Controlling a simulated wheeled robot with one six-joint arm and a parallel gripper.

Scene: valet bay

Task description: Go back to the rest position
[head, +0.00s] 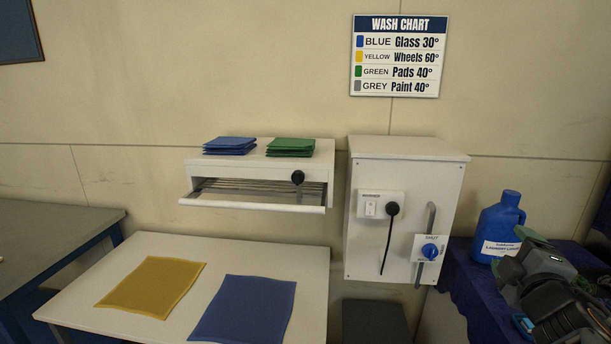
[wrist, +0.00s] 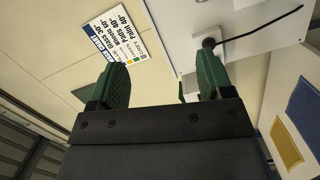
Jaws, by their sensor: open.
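My gripper (head: 522,262) is at the right of the head view, beside the blue laundry liquid jug and over the dark blue surface. In the wrist view my gripper (wrist: 160,75) is open, with two green fingers spread apart and nothing between them. The jug (head: 500,225) stands upright, partly hidden behind the gripper. I cannot tell whether the gripper touches the jug.
A white cabinet (head: 377,215) with a switch, plug and blue knob is on the wall. A drawer unit (head: 248,180) holds blue and green folded cloths. A white table (head: 235,255) bears a yellow cloth (head: 155,287) and a blue cloth (head: 245,310).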

